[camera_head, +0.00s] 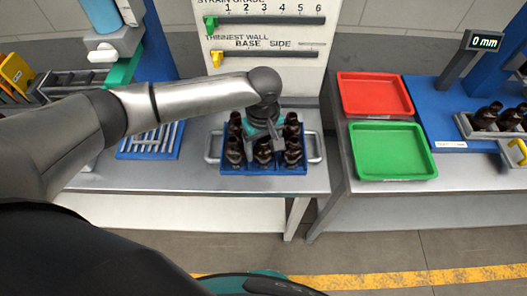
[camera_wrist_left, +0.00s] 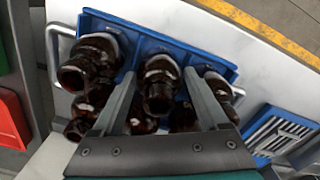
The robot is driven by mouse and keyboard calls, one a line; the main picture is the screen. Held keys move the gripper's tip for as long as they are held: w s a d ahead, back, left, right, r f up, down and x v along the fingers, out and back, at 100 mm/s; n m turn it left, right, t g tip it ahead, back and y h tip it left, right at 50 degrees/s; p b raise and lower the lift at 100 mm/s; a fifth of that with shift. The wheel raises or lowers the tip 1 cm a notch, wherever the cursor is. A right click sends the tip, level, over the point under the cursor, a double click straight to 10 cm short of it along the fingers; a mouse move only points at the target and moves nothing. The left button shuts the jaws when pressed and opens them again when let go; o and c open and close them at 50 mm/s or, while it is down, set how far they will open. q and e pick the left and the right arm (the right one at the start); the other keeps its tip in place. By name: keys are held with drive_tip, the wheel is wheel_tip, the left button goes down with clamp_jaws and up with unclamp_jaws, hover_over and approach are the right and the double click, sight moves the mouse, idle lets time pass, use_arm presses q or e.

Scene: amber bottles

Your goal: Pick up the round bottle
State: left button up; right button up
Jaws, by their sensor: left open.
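Several dark amber bottles stand in a blue crate (camera_head: 263,169) with grey side handles, on the metal table. In the head view they include a front left bottle (camera_head: 234,151), a front middle bottle (camera_head: 263,152) and a front right bottle (camera_head: 293,153). I cannot tell which one is the round bottle. My left gripper (camera_head: 268,132) is over the middle of the crate, pointing down and hiding part of the back row. In the left wrist view my left gripper (camera_wrist_left: 162,76) is open, its fingers on either side of a middle bottle (camera_wrist_left: 159,88). My right gripper is not in view.
A blue rack (camera_head: 150,142) lies left of the crate. A gauge board (camera_head: 265,40) stands behind it. On the right table are a red tray (camera_head: 374,95), a green tray (camera_head: 392,152) and a holder with more bottles (camera_head: 490,120). A gap separates the tables.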

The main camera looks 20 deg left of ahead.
use_arm(q)
drive_tip(key=c, duration=1)
drive_tip(key=shift+c, duration=0.5)
drive_tip(key=shift+r, duration=0.15)
